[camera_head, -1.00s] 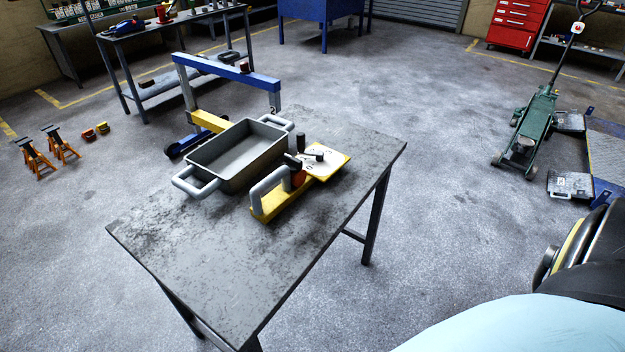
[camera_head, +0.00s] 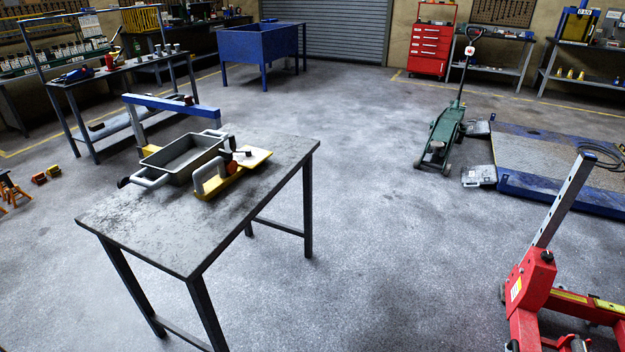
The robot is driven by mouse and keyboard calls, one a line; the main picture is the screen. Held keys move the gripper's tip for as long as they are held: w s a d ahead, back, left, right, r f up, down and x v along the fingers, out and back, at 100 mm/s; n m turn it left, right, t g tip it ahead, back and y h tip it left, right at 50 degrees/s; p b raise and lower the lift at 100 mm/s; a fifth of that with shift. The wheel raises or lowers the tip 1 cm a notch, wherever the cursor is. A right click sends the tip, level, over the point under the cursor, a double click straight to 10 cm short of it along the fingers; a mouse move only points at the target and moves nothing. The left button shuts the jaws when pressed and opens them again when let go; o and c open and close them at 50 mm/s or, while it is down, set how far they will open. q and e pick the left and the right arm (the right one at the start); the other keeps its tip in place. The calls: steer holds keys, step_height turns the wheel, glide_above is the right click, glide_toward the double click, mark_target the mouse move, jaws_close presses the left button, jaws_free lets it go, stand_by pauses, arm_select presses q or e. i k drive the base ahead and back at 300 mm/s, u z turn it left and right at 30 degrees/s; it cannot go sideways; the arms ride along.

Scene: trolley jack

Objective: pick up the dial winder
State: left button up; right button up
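The dial winder (camera_head: 211,183) appears to be the yellow-based tool with a grey loop handle, a pale dial plate and a dark crank. Neither of my grippers shows in the view, and nothing is seen holding the dial winder.
A blue gantry frame (camera_head: 165,103) stands behind the table. A green trolley jack (camera_head: 440,135) and a blue-edged ramp platform (camera_head: 540,190) are at right. A red wheeled lift (camera_head: 535,285) fills the lower right. The floor right of the table is clear.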

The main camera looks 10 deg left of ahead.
mark_target(229, 171)
steer(key=z, duration=0.35)
steer(key=i, duration=0.75)
steer(key=u, duration=0.75)
steer(key=i, duration=1.15)
steer(key=u, duration=1.2)
